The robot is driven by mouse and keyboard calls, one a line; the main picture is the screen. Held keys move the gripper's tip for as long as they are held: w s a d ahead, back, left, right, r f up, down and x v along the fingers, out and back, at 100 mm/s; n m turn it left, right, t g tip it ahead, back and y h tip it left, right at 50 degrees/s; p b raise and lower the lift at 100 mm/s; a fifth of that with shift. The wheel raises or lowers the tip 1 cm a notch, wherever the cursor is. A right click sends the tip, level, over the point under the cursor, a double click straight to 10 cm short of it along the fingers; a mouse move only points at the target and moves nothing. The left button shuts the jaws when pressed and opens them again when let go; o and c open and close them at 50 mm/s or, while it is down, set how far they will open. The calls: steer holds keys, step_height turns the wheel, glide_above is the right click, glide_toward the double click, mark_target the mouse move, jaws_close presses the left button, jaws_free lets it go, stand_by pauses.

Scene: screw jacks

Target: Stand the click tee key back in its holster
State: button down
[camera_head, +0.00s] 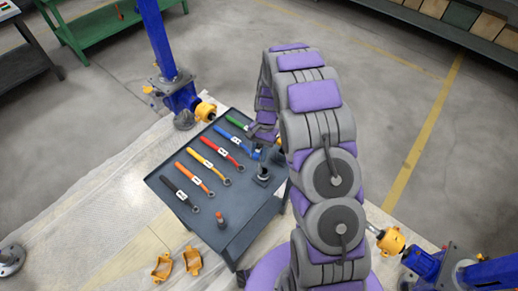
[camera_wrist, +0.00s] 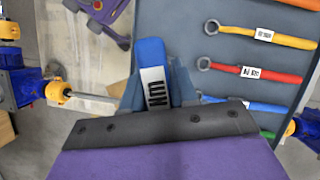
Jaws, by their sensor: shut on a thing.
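My gripper (camera_head: 262,146) is low over the back right part of the grey tool table. In the wrist view, the gripper (camera_wrist: 157,88) is shut on a blue piece with a white label, which I take to be the click tee key (camera_wrist: 150,55). A bit of its blue shows beside the gripper in the head view (camera_head: 256,152). The rest of the key is hidden, so its tilt is unclear. A dark upright socket, likely the holster (camera_head: 263,176), stands on the table just in front of the gripper. I cannot tell whether the key touches it.
Several coloured, labelled wrenches lie in a row on the tool table (camera_head: 238,238), including a red one (camera_head: 215,147). An orange-topped upright piece (camera_head: 220,217) stands near the front. Blue screw jacks (camera_head: 160,50) stand beyond the table and at right.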

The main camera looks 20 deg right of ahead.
steer(key=shift+d+f+t+p, duration=0.3)
steer(key=shift+d+p, duration=0.1)
steer(key=shift+d, duration=0.5)
stand_by(1.3)
steer(key=shift+d+f, duration=0.15)
steer(key=shift+d, duration=0.3)
steer(key=shift+a, duration=0.1)
